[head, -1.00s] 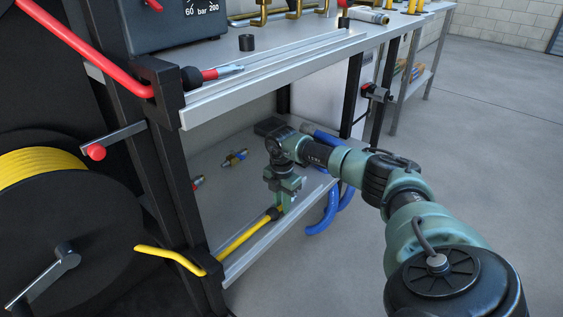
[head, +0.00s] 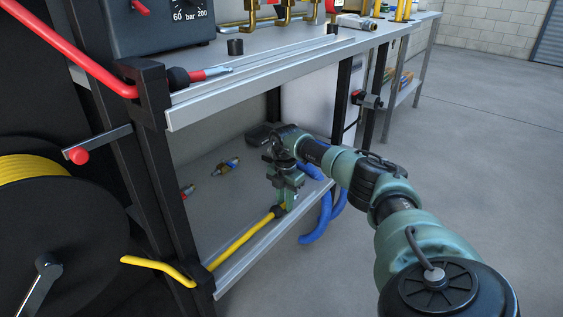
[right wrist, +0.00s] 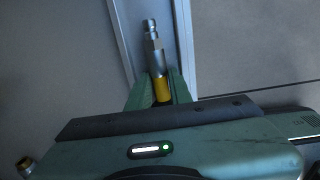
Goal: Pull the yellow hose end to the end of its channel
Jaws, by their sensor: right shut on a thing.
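The yellow hose (head: 240,240) comes off the reel at the left, passes a black guide at the lower shelf's front corner and runs along the channel (head: 262,246) at the shelf's front edge. My right gripper (head: 289,203) points down and is shut on the hose end. In the right wrist view the fingers (right wrist: 159,92) close around the yellow end (right wrist: 162,88), and its metal fitting (right wrist: 152,45) sticks out beyond them, between the channel's rails (right wrist: 184,40). The far end of the channel is partly hidden by my arm. My left gripper is not in view.
A blue hose (head: 322,222) hangs over the lower shelf's edge close to my right arm. Small fittings (head: 226,166) lie on that shelf. The red hose's end (head: 205,74) lies on the upper shelf. The floor (head: 450,170) at the right is clear.

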